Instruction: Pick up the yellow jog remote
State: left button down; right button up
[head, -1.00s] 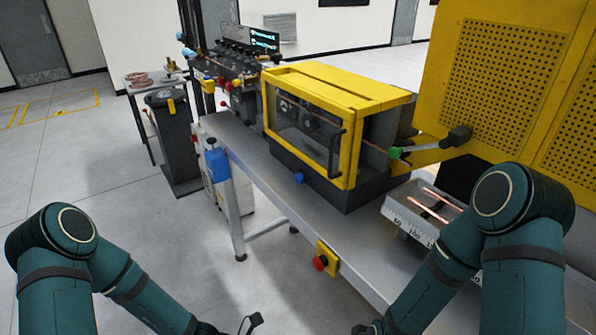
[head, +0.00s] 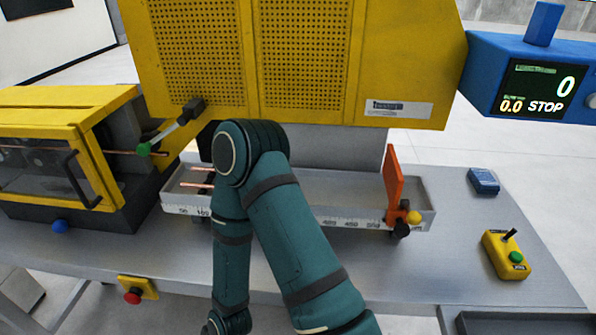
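The yellow jog remote (head: 506,255) lies on the grey bench top at the right of the head view. It has a black stick and a green button on top. One of my teal arms stands in the middle of the view, left of the remote and well apart from it. Its lower part runs out of the bottom edge, so no gripper fingers show. My other arm is out of view.
A grey measuring tray (head: 290,208) with copper tubes and an orange stop (head: 393,178) lies behind my arm. A small blue box (head: 483,181) sits behind the remote. A blue display (head: 540,80) hangs at upper right. A red stop button (head: 133,296) is on the bench front.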

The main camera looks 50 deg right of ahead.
aim_at(498, 251)
jog(key=k+j, duration=0.35)
jog(key=z, duration=1.4)
jog(key=k+z, duration=0.1)
jog(key=z, duration=1.3)
jog(key=i+l+u, duration=0.1)
jog(key=l+u, duration=0.25)
jog(key=l, duration=0.3)
jog(key=l+u, duration=0.35)
jog(key=l, duration=0.35)
jog(key=i, duration=0.05)
